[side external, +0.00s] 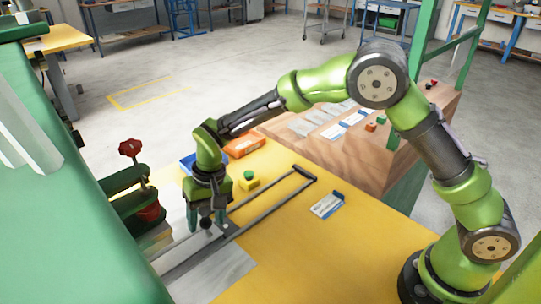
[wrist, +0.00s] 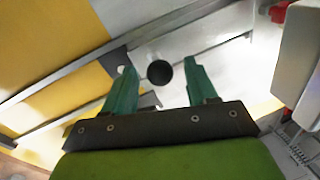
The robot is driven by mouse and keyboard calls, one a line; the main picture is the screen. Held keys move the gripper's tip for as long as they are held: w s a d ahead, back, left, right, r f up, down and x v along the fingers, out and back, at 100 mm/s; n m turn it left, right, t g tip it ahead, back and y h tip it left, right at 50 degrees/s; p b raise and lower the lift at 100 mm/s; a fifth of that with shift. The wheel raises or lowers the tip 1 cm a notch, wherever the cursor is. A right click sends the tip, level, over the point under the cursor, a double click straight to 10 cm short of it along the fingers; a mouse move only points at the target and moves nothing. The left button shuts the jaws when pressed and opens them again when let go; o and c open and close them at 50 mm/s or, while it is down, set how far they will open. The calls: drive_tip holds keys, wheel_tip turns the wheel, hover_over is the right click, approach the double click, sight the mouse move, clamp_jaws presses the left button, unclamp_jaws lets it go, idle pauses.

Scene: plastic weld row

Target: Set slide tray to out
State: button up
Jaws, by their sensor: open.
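The slide tray appears as a pale metal plate (wrist: 205,40) in the wrist view, with a round black knob (wrist: 159,72) near its edge. In the side view the knob (side external: 206,222) shows at my fingertips, and the plate is largely hidden by my gripper and the green machine. Two dark rails (side external: 262,208) run across the yellow table to an end bar at the upper right. My gripper (side external: 207,226) points down over the knob. In the wrist view its two green fingers (wrist: 158,85) stand apart, one on each side of the knob, with visible gaps.
A green machine with a red knob (side external: 130,147) stands close on the left. A yellow box with a green button (side external: 249,180), an orange box (side external: 243,145) and a blue bin (side external: 188,163) are behind my gripper. A blue-white card (side external: 327,205) lies right of the rails.

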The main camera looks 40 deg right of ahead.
clamp_jaws()
idle(0.3)
drive_tip(key=d, duration=3)
drive_tip(key=shift+d, duration=0.3)
drive_tip(key=shift+d, duration=0.15)
drive_tip(key=shift+c, duration=1.2)
unclamp_jaws()
drive_tip(key=shift+o, duration=1.2)
